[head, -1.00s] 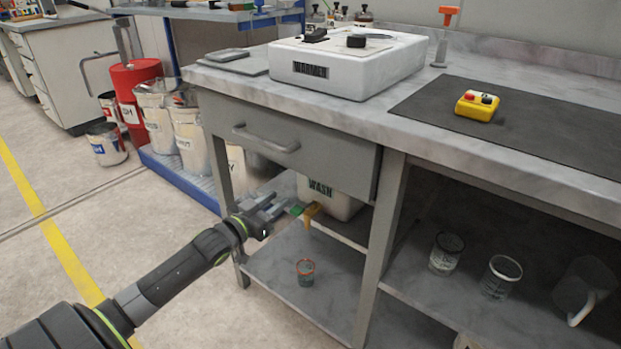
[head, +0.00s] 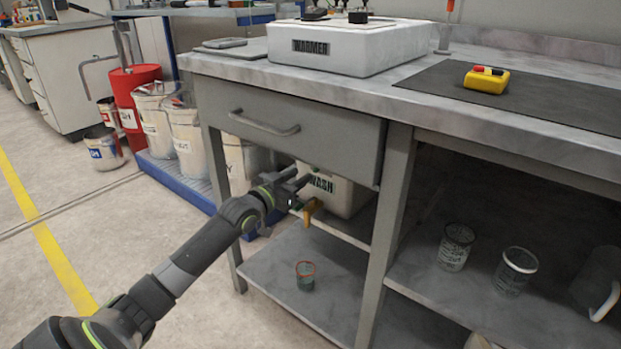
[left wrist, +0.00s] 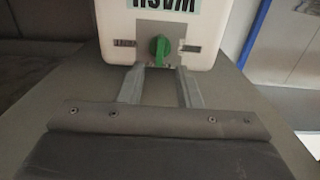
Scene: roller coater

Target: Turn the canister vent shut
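The white WASH canister (head: 347,197) sits under the bench drawer, with an orange tap (head: 312,209) low on its front. In the left wrist view the canister (left wrist: 112,52) appears upside down. A green vent knob (left wrist: 160,48) sits on its grey plate, with its grip bar upright in the picture. Small labels flank the knob and are unreadable. My left gripper (left wrist: 160,88) is open and empty, its fingers spread, pointing at the canister with the knob roughly centred beyond the tips. In the head view the left gripper (head: 298,182) partly covers the canister's front. My right gripper is not in view.
A small cup (head: 305,283) stands on the lower shelf below the tap. The drawer (head: 290,150) hangs just above the canister, and a bench leg (head: 385,240) stands to its right. Glass beakers (head: 456,248) are on the right shelf. Buckets (head: 185,140) stand at the left.

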